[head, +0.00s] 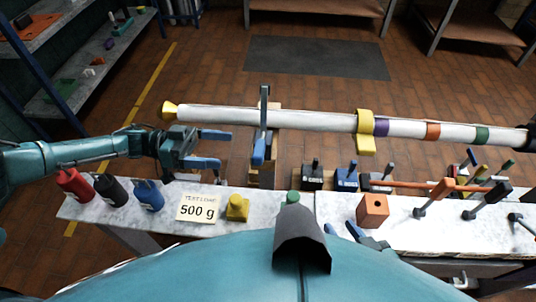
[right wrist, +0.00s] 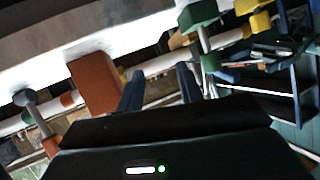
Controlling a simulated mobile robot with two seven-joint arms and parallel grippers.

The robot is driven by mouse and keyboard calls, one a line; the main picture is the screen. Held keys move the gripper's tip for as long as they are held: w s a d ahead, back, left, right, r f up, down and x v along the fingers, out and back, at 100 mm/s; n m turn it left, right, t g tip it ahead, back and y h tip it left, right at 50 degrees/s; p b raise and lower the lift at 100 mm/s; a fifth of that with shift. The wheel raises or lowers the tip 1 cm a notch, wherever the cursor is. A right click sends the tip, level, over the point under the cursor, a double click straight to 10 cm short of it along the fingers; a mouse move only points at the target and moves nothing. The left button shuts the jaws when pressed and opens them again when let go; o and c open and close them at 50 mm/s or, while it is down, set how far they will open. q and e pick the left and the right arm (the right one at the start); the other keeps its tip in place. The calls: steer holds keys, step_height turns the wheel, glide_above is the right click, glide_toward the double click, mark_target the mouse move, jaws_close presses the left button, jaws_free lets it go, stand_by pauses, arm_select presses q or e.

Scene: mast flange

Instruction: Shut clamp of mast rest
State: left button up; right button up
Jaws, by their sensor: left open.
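The mast (head: 300,119), a long white pole with coloured bands and a yellow end cap, lies across the head view. It passes a mast rest (head: 263,172) with a wooden block. The rest's clamp (head: 263,122) is a grey upright bar with a blue lower end, standing at the mast; its exact closure is too small to tell. My left gripper (head: 217,149) is open and empty, left of the clamp and below the mast, apart from both. My right gripper (head: 343,231) is low at the bench front; its two separated fingers show in the right wrist view (right wrist: 159,88), with nothing gripped.
A yellow collar (head: 366,131) sits around the mast. The bench bears red (head: 74,184), black (head: 110,189) and blue (head: 148,195) items, a "500 g" card (head: 198,208), a yellow weight (head: 237,208), an orange block (head: 372,211) and several tools at right.

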arm_select(q)
steer(key=d+p, duration=0.1)
steer(key=d, duration=1.1)
arm_select(e)
steer(key=shift+w+a+g, duration=0.1)
steer(key=shift+w+g, duration=0.1)
steer(key=shift+g, duration=0.1)
arm_select(q)
steer(key=shift+r, duration=0.1)
steer(key=shift+c, duration=0.5)
steer(key=c, duration=1.3)
arm_select(e)
steer(key=shift+s, duration=0.15)
